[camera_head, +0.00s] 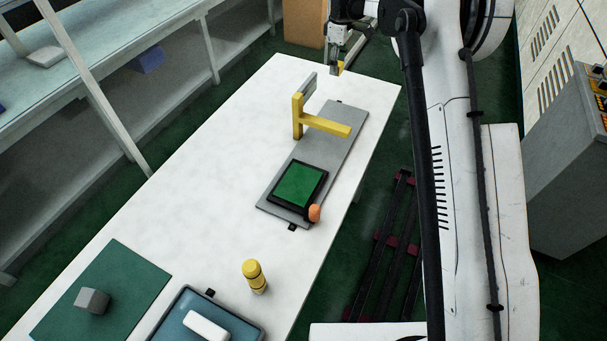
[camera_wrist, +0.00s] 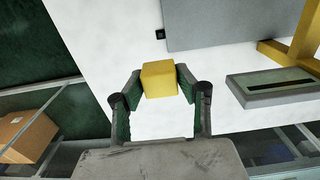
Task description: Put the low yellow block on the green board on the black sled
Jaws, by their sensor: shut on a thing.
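My gripper (camera_wrist: 158,85) is shut on a low yellow block (camera_wrist: 158,79), seen between its fingertips in the wrist view. In the head view the gripper (camera_head: 337,66) is high at the top, over the far end of the white table, with a bit of the yellow block (camera_head: 341,68) showing at it. The green board (camera_head: 299,186) lies in the black sled (camera_head: 274,197), on the near half of a grey plate (camera_head: 336,148). The board's top looks bare. The gripper is well apart from the board, beyond the yellow gate.
A yellow gate-like stand (camera_head: 298,117) with an arm reaches over the grey plate between gripper and sled. An orange knob (camera_head: 314,213) is at the sled's near right corner. A yellow cylinder (camera_head: 254,276), blue tray (camera_head: 184,304) and green mat (camera_head: 128,278) are nearer.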

